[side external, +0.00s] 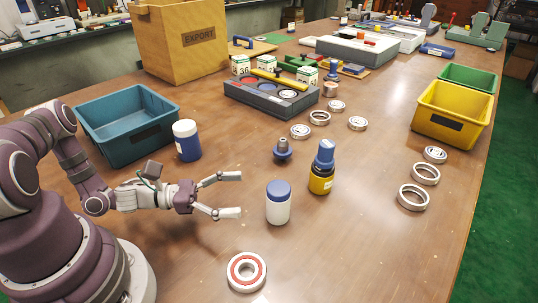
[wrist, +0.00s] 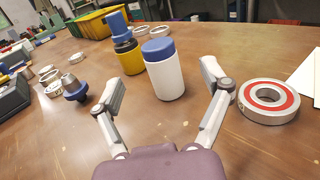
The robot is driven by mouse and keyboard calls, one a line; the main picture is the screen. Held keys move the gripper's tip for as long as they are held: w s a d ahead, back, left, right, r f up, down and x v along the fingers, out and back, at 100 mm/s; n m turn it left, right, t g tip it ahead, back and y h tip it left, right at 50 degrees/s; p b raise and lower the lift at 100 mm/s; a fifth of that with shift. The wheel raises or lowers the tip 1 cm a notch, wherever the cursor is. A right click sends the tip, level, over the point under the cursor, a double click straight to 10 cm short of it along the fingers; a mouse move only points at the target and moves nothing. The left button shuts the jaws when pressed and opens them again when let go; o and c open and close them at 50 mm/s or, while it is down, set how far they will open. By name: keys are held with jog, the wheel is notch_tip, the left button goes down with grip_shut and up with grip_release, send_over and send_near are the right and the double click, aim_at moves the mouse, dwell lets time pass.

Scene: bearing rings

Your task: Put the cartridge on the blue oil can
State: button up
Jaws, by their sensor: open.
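My gripper (side external: 238,195) is open and empty, low over the table, its fingers pointing right. A white cylinder with a blue lid (side external: 278,204) stands upright just beyond the fingertips. In the wrist view the white cylinder (wrist: 164,75) shows between the open fingers (wrist: 160,85). A yellow-and-black bottle with a blue top (side external: 322,170) stands behind it. A small blue piece with a grey cone (side external: 282,151) stands farther back. A blue cylinder with a white lid (side external: 187,142) stands behind my gripper. I cannot tell for sure which of these are the cartridge and the blue oil can.
A white ring with a red band (side external: 246,272) lies in front. Several metal rings lie at the right and centre. A teal bin (side external: 128,125), a yellow bin (side external: 452,113) and a dark grey case (side external: 270,96) stand around. Bare table lies right of the white cylinder.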

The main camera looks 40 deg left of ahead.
aim_at(279, 187)
jog(key=x, duration=0.8)
jog(key=shift+a, duration=0.15)
jog(key=c, duration=1.3)
notch_tip(279, 187, up, 10)
jog(key=shift+a+f, duration=0.1)
jog(key=shift+f, duration=0.15)
jog(key=shift+w+a+r+n+t+y, duration=0.25)
jog(key=shift+a+r+n+t+y, duration=0.55)
jog(key=shift+a+r+y, duration=0.8)
jog(key=shift+w+a+r+n+t+y, duration=0.25)
jog(key=shift+a+r+n+t+y, duration=0.55)
jog(key=shift+a+r, duration=0.9)
jog(key=shift+w+a+r+n+t+y, duration=0.4)
jog(key=shift+a+r+n+y, duration=0.8)
jog(key=shift+r, duration=0.85)
